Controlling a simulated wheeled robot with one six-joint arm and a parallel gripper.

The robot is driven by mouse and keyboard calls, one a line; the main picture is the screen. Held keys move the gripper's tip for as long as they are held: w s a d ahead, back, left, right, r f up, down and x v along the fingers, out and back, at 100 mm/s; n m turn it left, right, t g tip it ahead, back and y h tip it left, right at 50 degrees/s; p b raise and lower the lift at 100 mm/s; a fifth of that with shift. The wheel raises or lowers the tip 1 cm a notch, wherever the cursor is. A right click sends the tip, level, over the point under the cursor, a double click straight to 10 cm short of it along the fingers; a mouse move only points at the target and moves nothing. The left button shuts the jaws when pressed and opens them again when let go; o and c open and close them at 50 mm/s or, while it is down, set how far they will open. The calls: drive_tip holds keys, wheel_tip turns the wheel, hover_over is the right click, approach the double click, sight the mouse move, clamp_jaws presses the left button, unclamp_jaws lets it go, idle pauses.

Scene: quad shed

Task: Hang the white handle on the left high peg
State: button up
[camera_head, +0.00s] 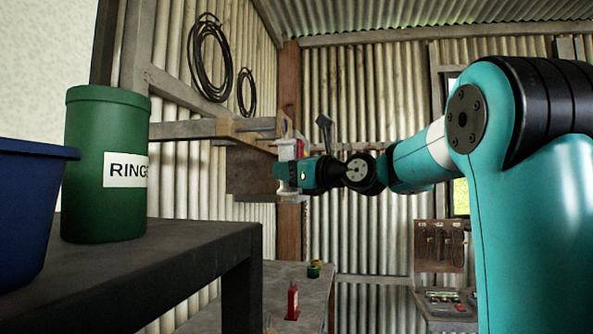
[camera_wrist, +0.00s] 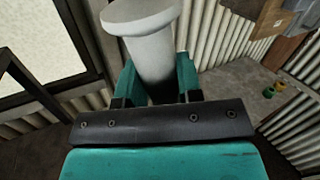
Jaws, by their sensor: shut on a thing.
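The white handle (camera_wrist: 150,45), a pale round bar with a wide flanged end, stands between the teal fingers of my gripper (camera_wrist: 157,78) in the wrist view. My gripper is shut on it. In the head view my gripper (camera_head: 291,174) is at the far end of my arm, close to the wooden rail (camera_head: 190,129). A short dark peg (camera_head: 257,129) seems to stick out of this rail, level with and left of the gripper's upper side. I cannot tell whether it is the left high peg.
A green canister (camera_head: 105,200) and a blue bin (camera_head: 28,205) stand on a dark bench (camera_head: 190,255) at near left. A lower table (camera_head: 265,275) holds a red object (camera_head: 292,302). Black cable coils (camera_head: 210,57) hang above the rail. A tool board (camera_head: 439,245) is at back right.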

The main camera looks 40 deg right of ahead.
drive_tip(key=shift+w+a+f, duration=0.2)
drive_tip(key=shift+w+a, duration=0.35)
drive_tip(key=shift+w, duration=0.15)
drive_tip(key=shift+w+a+f, duration=0.2)
drive_tip(key=shift+w+a, duration=0.35)
drive_tip(key=shift+w, duration=0.2)
drive_tip(key=shift+w+a+f, duration=0.2)
drive_tip(key=shift+w+a, duration=0.35)
drive_tip(key=shift+w, duration=0.15)
drive_tip(key=o, duration=1)
drive_tip(key=b+v, duration=0.7)
drive_tip(key=v, duration=1)
drive_tip(key=shift+s+d+f, duration=0.1)
drive_tip(key=shift+s+f, duration=0.05)
drive_tip(key=shift+s, duration=0.05)
